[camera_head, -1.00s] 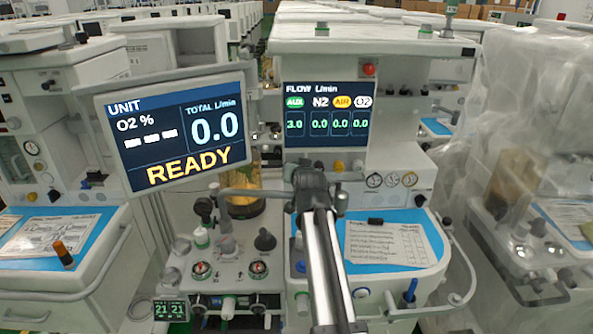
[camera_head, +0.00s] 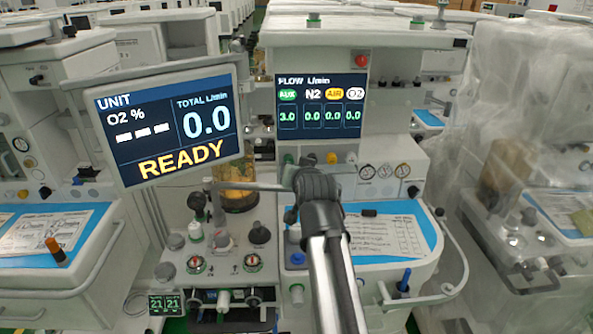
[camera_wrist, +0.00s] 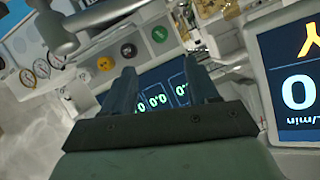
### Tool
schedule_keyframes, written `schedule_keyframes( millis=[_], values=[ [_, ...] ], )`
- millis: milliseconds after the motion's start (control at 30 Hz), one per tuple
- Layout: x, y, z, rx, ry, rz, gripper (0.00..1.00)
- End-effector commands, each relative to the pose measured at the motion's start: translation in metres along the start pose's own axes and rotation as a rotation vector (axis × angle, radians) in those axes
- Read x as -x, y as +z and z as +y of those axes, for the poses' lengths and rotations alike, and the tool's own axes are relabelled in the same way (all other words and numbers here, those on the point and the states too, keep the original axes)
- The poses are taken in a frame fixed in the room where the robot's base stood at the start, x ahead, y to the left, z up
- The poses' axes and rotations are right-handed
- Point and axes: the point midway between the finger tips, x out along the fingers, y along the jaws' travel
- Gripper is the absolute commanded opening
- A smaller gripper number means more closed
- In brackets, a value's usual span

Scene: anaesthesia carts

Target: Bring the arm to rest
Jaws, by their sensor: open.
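My gripper (camera_wrist: 160,80) shows in the wrist view with its two dark fingers apart and nothing between them. Beyond the fingers is the flow display (camera_wrist: 152,102), seen upside down. In the head view my arm rises from the bottom edge to a dark wrist joint in front of the anaesthesia machine, below the flow display (camera_head: 320,106). The fingers cannot be made out in that view. I cannot tell how far they are from the panel.
The tilted READY monitor (camera_head: 168,125) stands left of the arm, and also shows in the wrist view (camera_wrist: 293,85). Below right is a blue worktop with a paper sheet (camera_head: 380,236) and a curved rail (camera_head: 455,250). Plastic-covered equipment (camera_head: 535,110) stands at right.

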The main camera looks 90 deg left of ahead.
Motion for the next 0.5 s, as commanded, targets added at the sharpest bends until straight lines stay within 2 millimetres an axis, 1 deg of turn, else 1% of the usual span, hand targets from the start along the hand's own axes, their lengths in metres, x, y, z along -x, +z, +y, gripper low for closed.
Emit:
schedule_keyframes(
  millis=[400,467,500],
  values=[
    [-0.001,0.000,0.001,0.000,0.001,0.000,0.59],
    [0.000,0.001,0.006,-0.002,0.007,-0.002,0.59],
    [0.000,0.002,0.013,-0.003,0.015,-0.005,0.59]
  ],
)
